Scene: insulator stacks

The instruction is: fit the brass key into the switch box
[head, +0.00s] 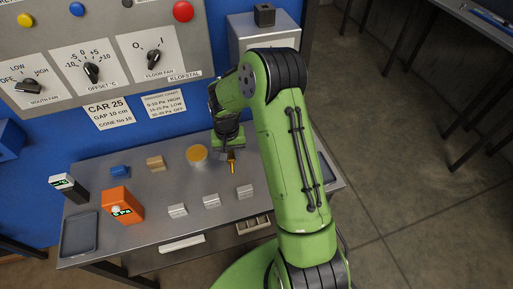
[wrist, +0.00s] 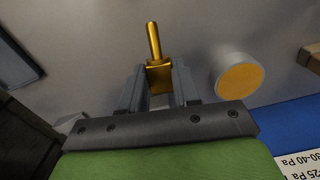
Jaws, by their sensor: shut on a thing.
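The brass key (head: 232,166) is in my gripper (head: 230,154) above the grey bench, its thin shaft pointing down in the head view. In the wrist view the brass key (wrist: 154,45) shows a round shaft and a square block, and my gripper (wrist: 158,88) is shut on the block, one finger on each side. A grey box (head: 250,40) with a dark block on top stands behind my arm and is partly hidden by it. It may be the switch box, but I cannot tell. No keyhole is visible on it.
A round tin with an orange top (head: 196,154) stands just left of my gripper. An orange meter (head: 122,205), a blue block (head: 120,171) and a tan block (head: 156,163) stand left. A control panel (head: 100,45) rises behind.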

